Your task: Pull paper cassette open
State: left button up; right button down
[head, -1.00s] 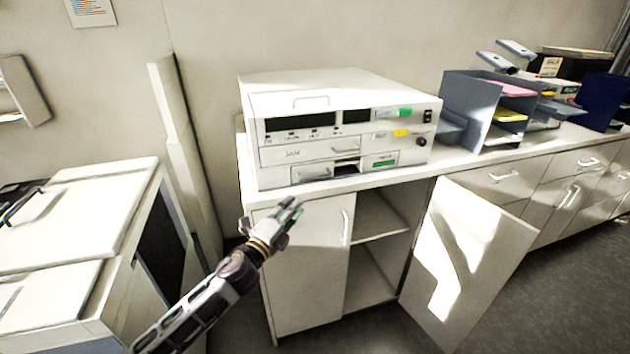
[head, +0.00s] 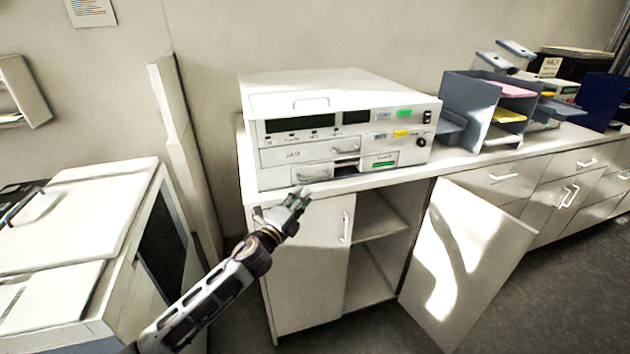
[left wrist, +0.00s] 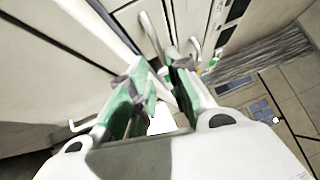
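A white printer (head: 340,120) stands on the cabinet top. Its front has a drawer labelled JAM (head: 290,154) with a grey handle. Below that is a lower drawer, the likely paper cassette (head: 312,174), with its own handle, and it looks closed. My left gripper (head: 302,194) is in front of and just below the printer's lower left front, seemingly apart from it. In the left wrist view its green-padded fingers (left wrist: 158,75) are apart with nothing clearly between them. My right gripper is not in view.
The cabinet door (head: 465,260) on the right hangs open below the printer, beside open shelves. A grey paper organiser (head: 470,110) stands to the right on the counter. Another white machine (head: 75,235) is at the left.

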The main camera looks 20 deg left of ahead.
pick_arm(q)
jog(key=p+x, duration=0.1)
jog(key=x, duration=0.8)
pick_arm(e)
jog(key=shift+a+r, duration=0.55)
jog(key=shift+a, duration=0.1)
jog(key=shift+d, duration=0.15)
pick_arm(q)
grip_shut()
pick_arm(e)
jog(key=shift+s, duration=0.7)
